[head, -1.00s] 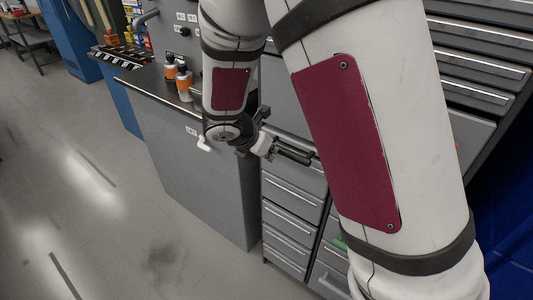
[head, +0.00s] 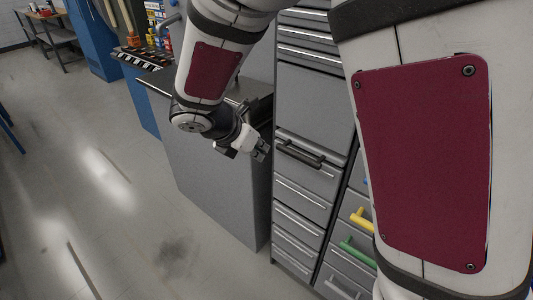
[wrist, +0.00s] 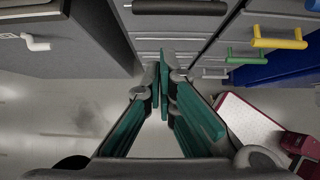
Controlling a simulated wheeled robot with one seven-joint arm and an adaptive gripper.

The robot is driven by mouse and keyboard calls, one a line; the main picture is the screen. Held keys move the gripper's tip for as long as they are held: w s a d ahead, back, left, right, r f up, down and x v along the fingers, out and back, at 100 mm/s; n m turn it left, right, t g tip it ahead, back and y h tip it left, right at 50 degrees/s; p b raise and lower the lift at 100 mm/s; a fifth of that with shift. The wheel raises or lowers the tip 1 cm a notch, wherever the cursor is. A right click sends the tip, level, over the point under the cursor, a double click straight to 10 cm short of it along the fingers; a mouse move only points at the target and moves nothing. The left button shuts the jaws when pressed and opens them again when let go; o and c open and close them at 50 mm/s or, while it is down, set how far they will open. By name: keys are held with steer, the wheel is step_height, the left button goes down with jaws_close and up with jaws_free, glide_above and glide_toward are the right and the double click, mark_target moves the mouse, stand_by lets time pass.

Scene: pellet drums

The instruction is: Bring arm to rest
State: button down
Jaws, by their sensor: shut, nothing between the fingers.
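My gripper (head: 245,152) hangs in front of the grey drawer cabinet in the head view, to the left of the drawer with the black handle. In the wrist view my gripper (wrist: 160,88) shows its teal finger pads together at the tips, with nothing between them. It is apart from the drawer fronts. My white arm with dark red panels fills much of the head view and hides part of the cabinets behind it.
The grey cabinet (head: 308,190) has a black handle (head: 300,153), and beside it are a yellow handle (head: 361,218) and a green handle (head: 357,252). A grey counter block (head: 215,180) stands left of it. Open floor (head: 90,190) lies to the left.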

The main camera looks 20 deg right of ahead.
steer(key=s+d+r+m+y, duration=0.2)
steer(key=s+r+m, duration=0.2)
steer(key=s+m, duration=0.4)
steer(key=s+d+r+m+y, duration=0.2)
steer(key=s+r+m, duration=0.2)
steer(key=s+m, duration=0.4)
steer(key=s+d+r+m+y, duration=0.1)
steer(key=s+r+m, duration=0.3)
steer(key=s+m, duration=0.4)
steer(key=shift+s+d+r+m+y, duration=0.3)
steer(key=shift+s+d+m+y, duration=0.1)
steer(key=shift+s+y, duration=0.2)
